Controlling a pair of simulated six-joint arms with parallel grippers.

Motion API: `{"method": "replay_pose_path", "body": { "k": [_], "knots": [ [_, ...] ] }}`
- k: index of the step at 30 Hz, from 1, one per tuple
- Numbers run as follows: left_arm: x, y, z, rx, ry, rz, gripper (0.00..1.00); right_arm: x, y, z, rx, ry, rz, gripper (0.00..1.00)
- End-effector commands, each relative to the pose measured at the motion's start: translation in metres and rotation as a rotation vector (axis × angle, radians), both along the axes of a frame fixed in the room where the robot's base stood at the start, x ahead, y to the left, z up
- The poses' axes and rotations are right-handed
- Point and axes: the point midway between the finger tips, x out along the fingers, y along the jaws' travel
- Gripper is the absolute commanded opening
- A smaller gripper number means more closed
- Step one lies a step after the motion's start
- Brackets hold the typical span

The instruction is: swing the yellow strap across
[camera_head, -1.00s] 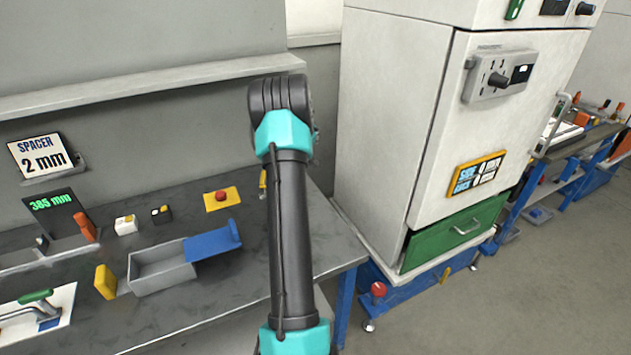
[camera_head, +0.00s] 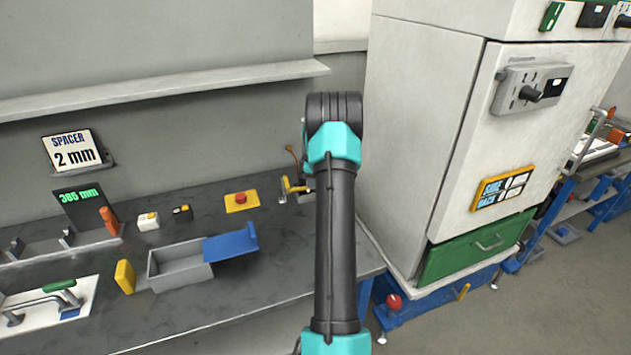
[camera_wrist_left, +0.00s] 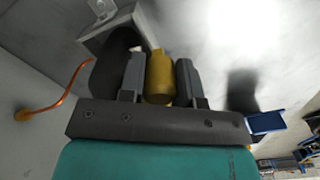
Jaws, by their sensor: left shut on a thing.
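A yellow piece, which I take to be the strap, shows in the head view (camera_head: 296,187) at the back of the bench, just left of my upright arm. In the left wrist view the yellow piece (camera_wrist_left: 160,76) stands between the two grey fingers of my left gripper (camera_wrist_left: 160,80), which is shut on it. In the head view my arm hides most of this gripper. A grey bracket (camera_wrist_left: 110,35) and a dark rounded part (camera_wrist_left: 118,62) are close beside the fingers in the wrist view. My right gripper is not in view.
An orange cable (camera_wrist_left: 62,97) runs to the wall left of the gripper. A red button on a yellow plate (camera_head: 242,202), a grey bin with a blue lid (camera_head: 180,267) and a yellow block (camera_head: 124,277) sit on the bench. A white cabinet (camera_head: 425,130) stands close right of my arm.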

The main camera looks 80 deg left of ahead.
Motion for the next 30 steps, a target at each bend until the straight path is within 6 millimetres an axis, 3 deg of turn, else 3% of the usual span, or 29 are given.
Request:
{"method": "replay_pose_path", "body": {
  "k": [9, 20, 30],
  "knots": [
    [0.000, 0.000, 0.000, 0.000, 0.000, 0.000, 0.57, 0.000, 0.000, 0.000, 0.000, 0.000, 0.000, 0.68],
    [0.000, 0.000, 0.006, 0.001, 0.001, -0.001, 0.57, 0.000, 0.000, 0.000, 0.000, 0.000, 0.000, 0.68],
    [0.000, 0.001, 0.056, 0.004, 0.000, -0.001, 0.57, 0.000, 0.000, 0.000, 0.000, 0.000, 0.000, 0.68]
  ]
}}
